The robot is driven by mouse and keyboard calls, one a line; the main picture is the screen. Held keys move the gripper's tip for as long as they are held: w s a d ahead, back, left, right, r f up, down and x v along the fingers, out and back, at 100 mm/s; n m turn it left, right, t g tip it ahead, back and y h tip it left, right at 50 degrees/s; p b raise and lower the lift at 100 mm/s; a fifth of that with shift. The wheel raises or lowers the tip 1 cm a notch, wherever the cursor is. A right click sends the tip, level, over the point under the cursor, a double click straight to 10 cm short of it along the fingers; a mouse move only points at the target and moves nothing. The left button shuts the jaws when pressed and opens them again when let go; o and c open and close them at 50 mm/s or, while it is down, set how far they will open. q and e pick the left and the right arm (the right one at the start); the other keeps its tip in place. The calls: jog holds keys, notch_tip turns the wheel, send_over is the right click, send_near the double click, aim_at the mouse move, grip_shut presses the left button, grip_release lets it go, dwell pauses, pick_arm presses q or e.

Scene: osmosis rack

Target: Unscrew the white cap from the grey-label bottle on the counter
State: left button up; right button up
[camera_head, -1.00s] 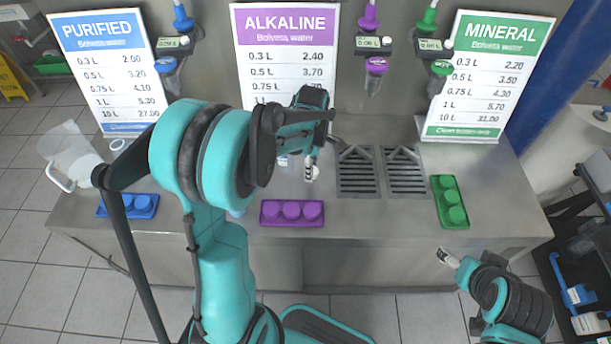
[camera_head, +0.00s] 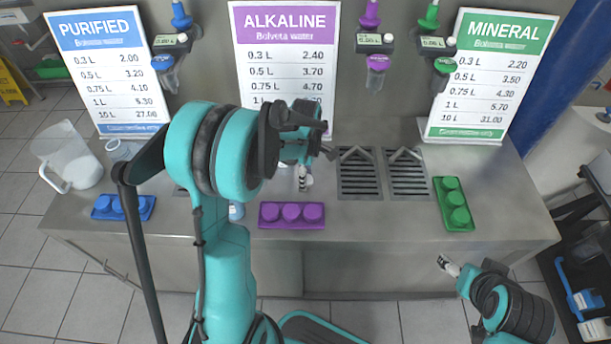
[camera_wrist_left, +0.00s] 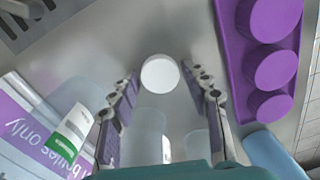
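A round white cap (camera_wrist_left: 160,74) shows from above in the left wrist view, on a pale, see-through bottle (camera_wrist_left: 150,128) whose grey label cannot be made out. My left gripper (camera_wrist_left: 164,80) is open, with one finger on each side of the cap and a narrow gap at both sides. In the head view my left gripper (camera_head: 304,178) is over the counter (camera_head: 400,225), behind the purple tray; my arm hides much of the bottle area. My right gripper (camera_head: 446,264) is in front of the counter at lower right, away from the bottle; its fingers are too small to judge.
A purple tray of caps (camera_head: 291,215) lies close by; blue (camera_head: 123,207) and green trays (camera_head: 454,204) are farther off. A clear jug (camera_head: 67,155) stands at left. Price signs (camera_head: 285,65) line the back. Drain grates (camera_head: 360,178) lie right of my left gripper. Another pale container (camera_wrist_left: 197,146) stands close.

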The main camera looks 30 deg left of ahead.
pick_arm(q)
jog(key=shift+r, duration=0.1)
jog(key=shift+r+p, duration=0.3)
jog(key=shift+r, duration=0.05)
notch_tip(320, 180, up, 11)
jog(key=p, duration=0.4)
jog(key=s+d+r+m+t, duration=0.3)
jog(key=s+m, duration=0.4)
jog(key=m, duration=0.3)
jog(key=s+d+r+m+t, duration=0.3)
jog(key=s+d+m, duration=0.3)
jog(key=s+m, duration=0.2)
jog(key=m+t, duration=0.1)
jog(key=m, duration=0.1)
jog(key=shift+s+d+m, duration=0.2)
jog(key=shift+d+m, duration=0.05)
jog(key=shift+m, duration=0.15)
